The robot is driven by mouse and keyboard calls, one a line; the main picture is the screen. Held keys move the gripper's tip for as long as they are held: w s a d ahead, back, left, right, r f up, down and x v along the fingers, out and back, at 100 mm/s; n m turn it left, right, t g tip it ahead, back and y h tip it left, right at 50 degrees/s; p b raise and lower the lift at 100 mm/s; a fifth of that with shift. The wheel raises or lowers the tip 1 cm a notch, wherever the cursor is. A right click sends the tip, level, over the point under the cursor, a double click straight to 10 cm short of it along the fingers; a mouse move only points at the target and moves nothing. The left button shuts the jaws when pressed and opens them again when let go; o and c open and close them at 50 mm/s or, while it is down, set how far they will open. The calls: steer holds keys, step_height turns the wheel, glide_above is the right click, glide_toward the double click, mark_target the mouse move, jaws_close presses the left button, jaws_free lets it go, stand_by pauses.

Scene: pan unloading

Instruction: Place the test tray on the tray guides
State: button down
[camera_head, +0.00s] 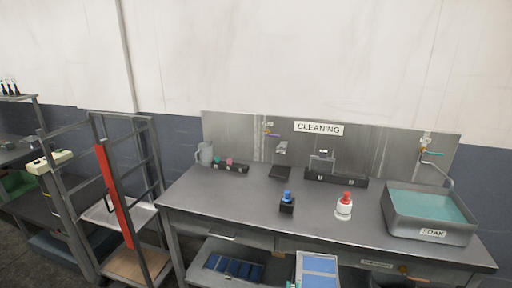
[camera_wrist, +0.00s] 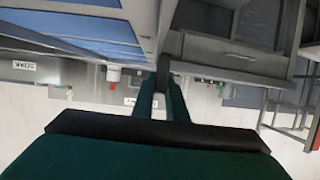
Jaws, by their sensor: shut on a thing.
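The test tray, which I take to be the pale-framed tray with blue panels (camera_head: 319,266), is at the bottom of the head view, in front of the bench; its lower part is cut off. In the wrist view its blue panels and grey frame (camera_wrist: 147,22) fill the upper left. My gripper (camera_wrist: 162,76) has green fingers closed at the tray's edge. Only a small green part of it shows in the head view, at the tray's left. The tray guides are not clearly identifiable; a grey rack with side rails (camera_head: 121,172) stands at the left.
A steel cleaning bench (camera_head: 245,199) holds a grey jug (camera_head: 205,154), a blue-capped bottle (camera_head: 287,203), a red-capped white bottle (camera_head: 344,205) and a soak basin (camera_head: 431,225). Another blue-panelled tray (camera_head: 233,268) lies on the shelf below. A red upright (camera_head: 114,198) runs along the rack.

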steer(key=s+a+f+y, duration=0.1)
steer(key=s+a+f, duration=0.1)
steer(key=f, duration=0.8)
steer(key=s+a+f+n, duration=0.1)
steer(key=a+f, duration=0.4)
steer(key=f, duration=0.5)
steer(key=s+a+f+n+y, duration=0.1)
steer(key=s+a+f, duration=0.2)
steer(key=f, duration=0.6)
steer(key=shift+s+a+f+y, duration=0.25)
steer(key=shift+s+f+y, duration=0.05)
steer(key=shift+f, duration=0.1)
